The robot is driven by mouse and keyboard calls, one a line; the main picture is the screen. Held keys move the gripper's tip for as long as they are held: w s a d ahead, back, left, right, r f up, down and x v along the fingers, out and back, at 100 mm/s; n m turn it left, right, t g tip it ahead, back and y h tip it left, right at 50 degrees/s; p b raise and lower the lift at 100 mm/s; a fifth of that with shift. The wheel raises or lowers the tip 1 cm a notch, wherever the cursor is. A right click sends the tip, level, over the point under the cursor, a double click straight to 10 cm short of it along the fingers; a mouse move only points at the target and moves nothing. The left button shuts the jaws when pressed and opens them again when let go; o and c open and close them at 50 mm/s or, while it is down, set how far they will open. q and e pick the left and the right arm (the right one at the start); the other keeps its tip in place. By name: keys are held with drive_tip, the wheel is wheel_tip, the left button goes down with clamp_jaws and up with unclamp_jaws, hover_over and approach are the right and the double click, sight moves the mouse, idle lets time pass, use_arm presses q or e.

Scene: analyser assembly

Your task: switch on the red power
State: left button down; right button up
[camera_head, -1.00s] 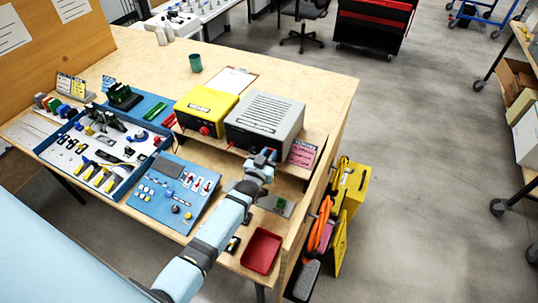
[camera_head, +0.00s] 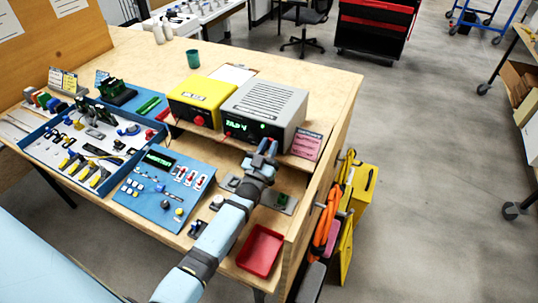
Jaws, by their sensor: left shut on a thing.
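The grey unit (camera_head: 263,104) stands on the bench's raised shelf. Green text glows on its front display (camera_head: 237,127). My left gripper (camera_head: 267,147) is at the lower right of its front face. It is shut on a small part there, which looks like the red power switch; the fingers hide most of it. The blue control panel (camera_head: 143,196) lies left of my arm, with a lit green display (camera_head: 159,160) and several red and white switches (camera_head: 189,176). My right gripper is not in view.
A yellow unit (camera_head: 203,92) with a red button (camera_head: 198,120) stands left of the grey unit. A pink card (camera_head: 307,145) stands at its right. A red tray (camera_head: 260,250) sits near the front edge. A blue parts tray (camera_head: 45,165) is at left.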

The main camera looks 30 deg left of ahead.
sight(271, 142)
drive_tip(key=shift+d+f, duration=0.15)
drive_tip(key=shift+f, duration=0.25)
use_arm(q)
drive_tip(key=c, duration=1)
unclamp_jaws()
drive_tip(key=shift+s+f, duration=0.1)
drive_tip(key=shift+s+f, duration=0.15)
drive_tip(key=shift+s, duration=0.05)
drive_tip(key=v, duration=0.3)
drive_tip(key=shift+b, duration=0.3)
drive_tip(key=s, duration=1.1)
drive_tip(key=shift+s+d+r, duration=0.2)
drive_tip(key=shift+d, duration=0.2)
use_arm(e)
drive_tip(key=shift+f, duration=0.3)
